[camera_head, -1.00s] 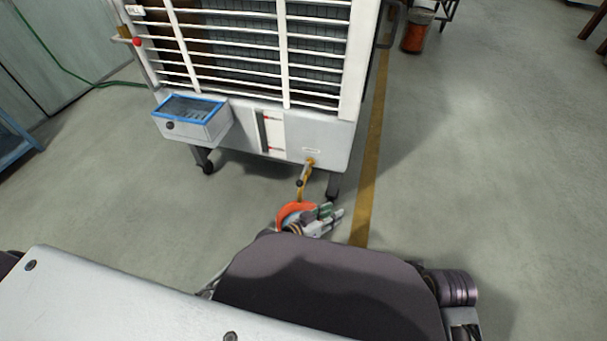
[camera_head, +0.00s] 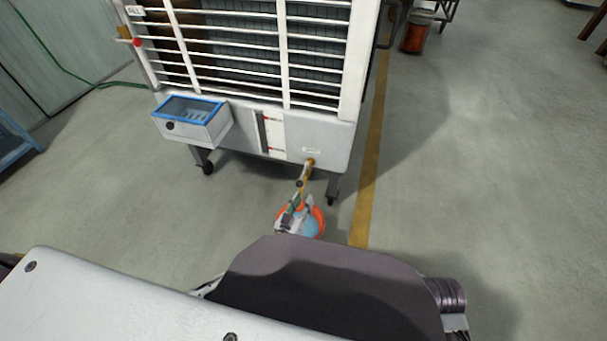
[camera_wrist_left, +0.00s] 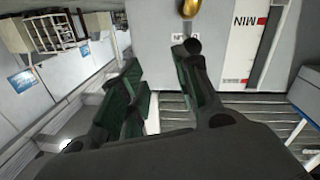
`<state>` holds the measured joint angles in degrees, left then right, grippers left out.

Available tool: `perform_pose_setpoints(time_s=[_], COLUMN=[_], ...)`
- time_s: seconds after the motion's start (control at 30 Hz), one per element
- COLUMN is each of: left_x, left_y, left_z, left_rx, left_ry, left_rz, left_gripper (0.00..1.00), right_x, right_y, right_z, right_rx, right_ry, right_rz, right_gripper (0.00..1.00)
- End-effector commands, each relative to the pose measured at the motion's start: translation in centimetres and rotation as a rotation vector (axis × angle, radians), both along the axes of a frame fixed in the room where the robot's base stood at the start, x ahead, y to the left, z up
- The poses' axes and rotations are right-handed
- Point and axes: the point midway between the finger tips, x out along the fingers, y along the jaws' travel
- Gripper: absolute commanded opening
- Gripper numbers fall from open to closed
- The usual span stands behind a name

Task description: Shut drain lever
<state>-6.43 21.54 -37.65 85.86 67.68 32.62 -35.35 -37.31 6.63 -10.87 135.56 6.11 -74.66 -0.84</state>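The brass drain valve (camera_head: 310,163) sits low on the right of the white cooler's front panel. Its lever ends in a black knob (camera_head: 299,184); the knob also shows in the left wrist view (camera_wrist_left: 192,46). My left gripper (camera_head: 300,201) is just below the knob in the head view, pointing up towards the valve. In the wrist view its green-padded fingers (camera_wrist_left: 158,72) are spread apart, with nothing seen between them. The knob appears by the tip of the right-hand finger; whether they touch is unclear. My right gripper is out of view.
An orange bucket (camera_head: 321,215) with blue inside stands on the floor under the valve, partly behind my left gripper. The white cooler (camera_head: 340,135) has a blue-rimmed box (camera_head: 190,125) on its front. Clear floor lies to the right, past the yellow line (camera_head: 366,200).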

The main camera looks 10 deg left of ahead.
Motion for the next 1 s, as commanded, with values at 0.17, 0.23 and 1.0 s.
perform_pose_setpoints(time_s=[0.17, 0.23, 1.0], left_x=[0.3, 0.4, 0.5], left_y=[2.7, 3.3, 3.6], left_z=[-1.0, -1.2, -1.4], left_rx=[0.022, 0.026, 0.030], left_ry=[-0.021, -0.025, -0.028], left_rz=[0.089, 0.108, 0.123], left_gripper=[0.32, 0.32, 0.32], right_x=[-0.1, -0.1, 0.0], right_y=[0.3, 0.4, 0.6], right_z=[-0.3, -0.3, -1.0], right_rx=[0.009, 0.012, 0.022], right_ry=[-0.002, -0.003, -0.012], right_rz=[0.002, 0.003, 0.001], right_gripper=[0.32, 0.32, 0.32])
